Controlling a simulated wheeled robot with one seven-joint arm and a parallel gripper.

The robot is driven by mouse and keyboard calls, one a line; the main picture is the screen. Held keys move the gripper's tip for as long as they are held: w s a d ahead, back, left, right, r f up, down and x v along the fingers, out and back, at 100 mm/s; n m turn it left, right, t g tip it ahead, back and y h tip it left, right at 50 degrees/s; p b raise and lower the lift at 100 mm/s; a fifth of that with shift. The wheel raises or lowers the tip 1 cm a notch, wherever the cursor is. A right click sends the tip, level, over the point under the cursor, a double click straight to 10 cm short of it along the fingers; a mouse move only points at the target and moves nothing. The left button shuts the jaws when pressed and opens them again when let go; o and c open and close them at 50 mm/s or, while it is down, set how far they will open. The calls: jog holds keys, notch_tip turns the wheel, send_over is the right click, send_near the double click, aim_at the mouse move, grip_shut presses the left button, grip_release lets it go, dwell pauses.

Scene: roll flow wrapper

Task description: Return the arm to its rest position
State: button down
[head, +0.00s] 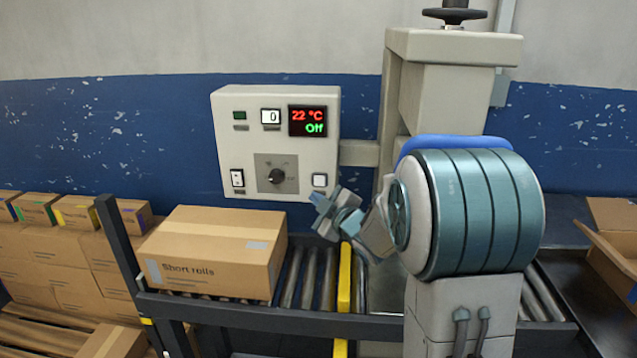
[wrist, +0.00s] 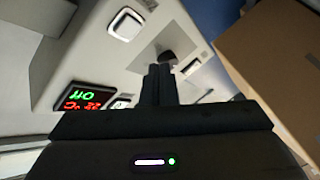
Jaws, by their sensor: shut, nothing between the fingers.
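My arm rises at the right of the head view, with its large teal and white joint in front of the machine column. My gripper (head: 328,208) is in the air just below the control panel (head: 222,135), in front of the panel's lower right corner. In the wrist view my gripper (wrist: 160,72) shows as two dark fingers pressed together, with nothing between them. Its tips point toward the panel (wrist: 100,62) and overlap the dark knob there. I cannot tell from the pictures whether the tips touch the panel.
A carton marked Short rolls (head: 215,255) sits on the roller conveyor (head: 318,275), left of a yellow bar (head: 344,280). Stacked cartons (head: 60,250) stand at the left. An open carton (head: 612,240) is at the right edge.

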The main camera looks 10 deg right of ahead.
jog(key=s+d+r+m+g+h+p, duration=0.2)
jog(key=s+m+h+p, duration=0.1)
jog(key=s+m, duration=0.15)
jog(key=s+d+r+m+g+h+p, duration=0.2)
jog(key=s+m+g+h+p, duration=0.15)
jog(key=s, duration=0.25)
jog(key=s+a+m+g+p, duration=0.2)
jog(key=s+m+g, duration=0.1)
jog(key=s, duration=0.9)
jog(key=s+a+m+g+p, duration=0.2)
jog(key=s+g, duration=0.3)
jog(key=s, duration=0.6)
jog(key=shift+s+a+r+m+y+p, duration=0.15)
jog(key=shift+s+r+m+y+p, duration=0.15)
jog(key=shift+m+y+p, duration=0.2)
jog(key=c, duration=2.1)
grip_release()
jog(key=shift+c, duration=0.2)
